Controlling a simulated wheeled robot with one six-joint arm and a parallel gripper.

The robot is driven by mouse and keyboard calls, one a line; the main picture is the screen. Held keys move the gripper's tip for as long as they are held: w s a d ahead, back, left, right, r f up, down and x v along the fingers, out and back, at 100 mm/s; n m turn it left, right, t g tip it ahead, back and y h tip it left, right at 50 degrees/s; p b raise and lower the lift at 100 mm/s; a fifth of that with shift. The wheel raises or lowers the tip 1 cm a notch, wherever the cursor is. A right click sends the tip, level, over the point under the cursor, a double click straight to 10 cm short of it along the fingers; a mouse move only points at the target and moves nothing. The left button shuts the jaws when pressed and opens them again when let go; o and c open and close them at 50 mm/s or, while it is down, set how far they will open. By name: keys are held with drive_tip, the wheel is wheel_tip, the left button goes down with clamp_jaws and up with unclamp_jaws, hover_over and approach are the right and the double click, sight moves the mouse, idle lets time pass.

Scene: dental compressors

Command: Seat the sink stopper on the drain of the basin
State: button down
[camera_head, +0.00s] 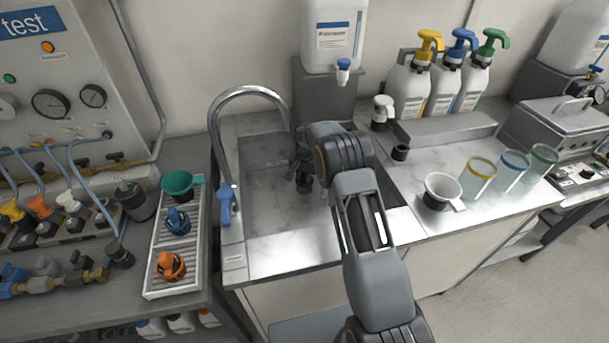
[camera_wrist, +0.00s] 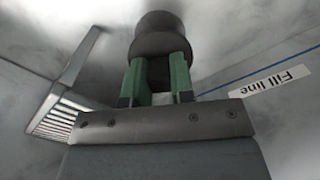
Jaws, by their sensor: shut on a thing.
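The basin (camera_head: 268,212) is a grey metal sink in the middle of the head view. My gripper (camera_head: 303,172) is down inside it, partly covered by my own arm. In the wrist view, the green-padded fingers of my gripper (camera_wrist: 158,82) are shut on the dark, round sink stopper (camera_wrist: 160,42). The stopper also shows in the head view as a small black piece (camera_head: 304,186) under the gripper. The drain is not visible in either view. I cannot tell whether the stopper touches the basin floor.
A curved metal faucet (camera_head: 214,125) with a blue handle stands left of the basin. A white jug (camera_head: 334,40) with a tap stands behind it. The wrist view shows a slotted grille (camera_wrist: 58,116) and a "Fill line" label (camera_wrist: 274,81) on the basin walls.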

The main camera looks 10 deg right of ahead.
drive_tip(key=shift+s+f, duration=0.1)
drive_tip(key=shift+f, duration=0.15)
